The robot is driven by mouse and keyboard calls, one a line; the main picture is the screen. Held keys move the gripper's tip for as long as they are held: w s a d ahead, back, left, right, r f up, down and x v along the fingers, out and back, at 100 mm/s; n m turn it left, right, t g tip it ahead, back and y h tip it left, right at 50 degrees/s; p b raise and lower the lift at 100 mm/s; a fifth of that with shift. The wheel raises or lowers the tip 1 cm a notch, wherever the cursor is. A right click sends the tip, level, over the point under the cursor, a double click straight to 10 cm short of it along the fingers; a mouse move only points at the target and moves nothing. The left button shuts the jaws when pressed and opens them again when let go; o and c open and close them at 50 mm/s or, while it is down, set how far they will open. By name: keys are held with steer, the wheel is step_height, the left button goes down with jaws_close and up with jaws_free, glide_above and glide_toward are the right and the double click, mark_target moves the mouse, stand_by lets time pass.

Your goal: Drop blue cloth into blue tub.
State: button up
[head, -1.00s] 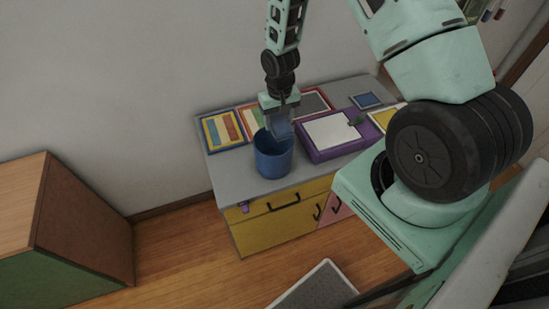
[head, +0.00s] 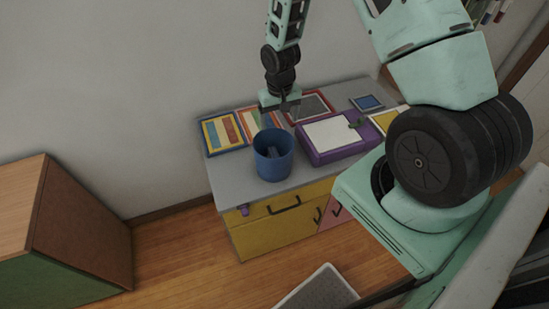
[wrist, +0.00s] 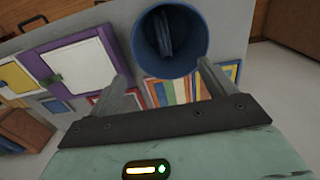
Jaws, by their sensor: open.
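The blue tub (head: 273,160) stands upright on the grey top of a low cabinet. The blue cloth (head: 274,152) is inside the tub, leaning or bunched against the inner wall. In the wrist view the tub (wrist: 190,64) is seen from above, with the folded cloth (wrist: 164,36) down inside it. My gripper (head: 281,107) is just above and behind the tub's rim in the head view. Its fingers (wrist: 165,84) are spread apart with nothing between them, clear of the cloth.
The cabinet top (head: 222,176) also holds a purple box with a white panel (head: 332,133), striped frames (head: 222,132) and a small blue frame (head: 367,102). A wooden cabinet (head: 75,225) stands at the left. Wooden floor lies between.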

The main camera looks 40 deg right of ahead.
step_height(320, 180, up, 15)
steer(key=b, duration=0.3)
steer(key=shift+r+b, duration=0.2)
steer(key=shift+b, duration=0.2)
steer(key=s+a+n+b, duration=0.3)
steer(key=s+a, duration=0.1)
steer(key=a, duration=0.7)
steer(key=s+a+f+n+b, duration=0.1)
steer(key=s+a+n, duration=0.3)
steer(key=s, duration=0.6)
steer(key=s+a+f+n+b, duration=0.2)
steer(key=s+a+n+b, duration=0.2)
steer(key=s+a, duration=0.5)
steer(key=shift+s+a+y, duration=0.25)
steer(key=shift+s+y, duration=0.05)
steer(key=shift+s, duration=0.3)
